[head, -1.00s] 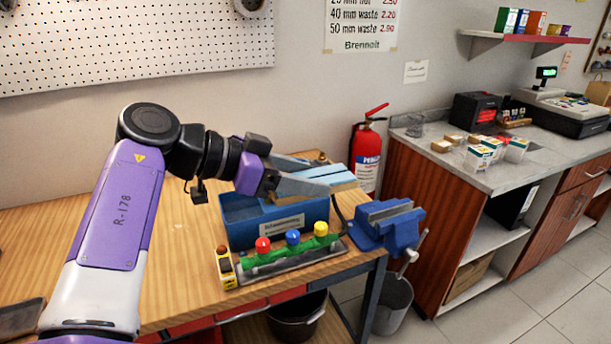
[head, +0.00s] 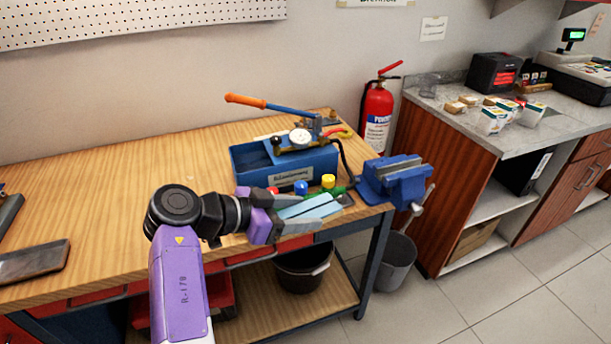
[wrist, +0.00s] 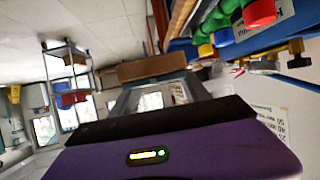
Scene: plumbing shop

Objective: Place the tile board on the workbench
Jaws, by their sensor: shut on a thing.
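My gripper (head: 298,212) is shut on a flat, pale blue piece, seemingly the tile board (head: 312,206). The board lies between the grey fingers and is partly covered by them. In the wrist view a brown edge (wrist: 150,68) shows beyond the fingers, perhaps the same board. The wooden workbench (head: 110,225) stretches along the wall. In the head view my gripper is over its right front part, in front of the valve manifold with red, blue and yellow caps (head: 328,181). I cannot tell whether the board touches anything.
A blue box (head: 290,172) with a gauge and an orange-handled pump stands behind my gripper. A blue vise (head: 397,178) sits at the bench's right end. A dark flat object (head: 32,262) lies at left. The middle and left bench top is mostly clear.

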